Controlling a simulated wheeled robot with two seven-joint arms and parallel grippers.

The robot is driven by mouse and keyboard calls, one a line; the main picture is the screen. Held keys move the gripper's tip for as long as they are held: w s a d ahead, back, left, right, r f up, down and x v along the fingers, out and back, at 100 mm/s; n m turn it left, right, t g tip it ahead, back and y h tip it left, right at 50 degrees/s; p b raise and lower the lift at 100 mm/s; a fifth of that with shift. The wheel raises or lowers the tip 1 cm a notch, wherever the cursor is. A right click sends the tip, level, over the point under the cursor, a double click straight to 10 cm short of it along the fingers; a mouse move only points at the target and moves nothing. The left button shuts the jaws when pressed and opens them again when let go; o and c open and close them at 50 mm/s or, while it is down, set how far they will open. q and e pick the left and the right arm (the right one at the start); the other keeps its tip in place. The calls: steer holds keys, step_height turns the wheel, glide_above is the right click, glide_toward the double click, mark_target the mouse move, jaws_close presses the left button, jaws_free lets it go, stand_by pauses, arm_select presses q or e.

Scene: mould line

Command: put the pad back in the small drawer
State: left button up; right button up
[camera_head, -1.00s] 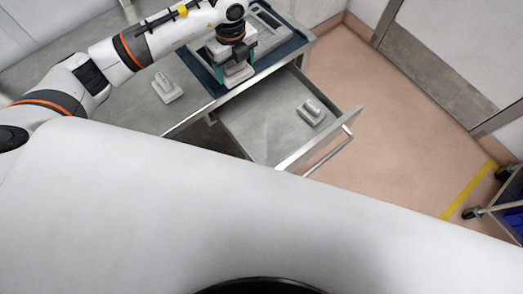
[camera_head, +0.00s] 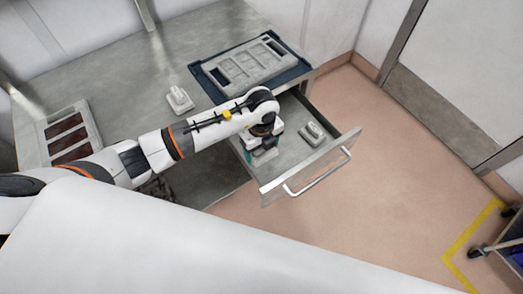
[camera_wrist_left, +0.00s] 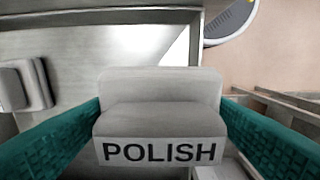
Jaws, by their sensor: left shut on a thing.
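My left gripper (camera_head: 263,146) is over the inside of the open drawer (camera_head: 290,177), near its left side. Its teal fingers are shut on a light grey pad (camera_wrist_left: 160,118), one finger on each side. The pad's front face reads POLISH in the left wrist view. In the head view a little of the held pad (camera_head: 265,158) shows below the gripper. Whether it touches the drawer floor I cannot tell. A second grey pad (camera_head: 312,133) lies in the drawer to the right of the gripper; it also shows in the left wrist view (camera_wrist_left: 26,85). My right gripper is out of view.
Another grey pad (camera_head: 179,100) lies on the metal table (camera_head: 125,75). A grey mould plate (camera_head: 247,66) sits on a dark blue mat at the back right. A framed panel (camera_head: 70,134) is at the left. The drawer's bar handle (camera_head: 318,174) faces open floor.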

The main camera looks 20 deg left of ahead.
mark_target(262, 154)
arm_select(q)
step_height(262, 154, down, 2)
steer(key=shift+f, duration=0.25)
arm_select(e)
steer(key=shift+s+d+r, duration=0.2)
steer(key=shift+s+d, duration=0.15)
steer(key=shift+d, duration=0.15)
arm_select(q)
steer(key=shift+f, duration=0.1)
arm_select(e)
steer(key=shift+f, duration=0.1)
arm_select(q)
steer(key=shift+f+b, duration=0.4)
steer(key=shift+f, duration=0.1)
steer(key=o, duration=0.9)
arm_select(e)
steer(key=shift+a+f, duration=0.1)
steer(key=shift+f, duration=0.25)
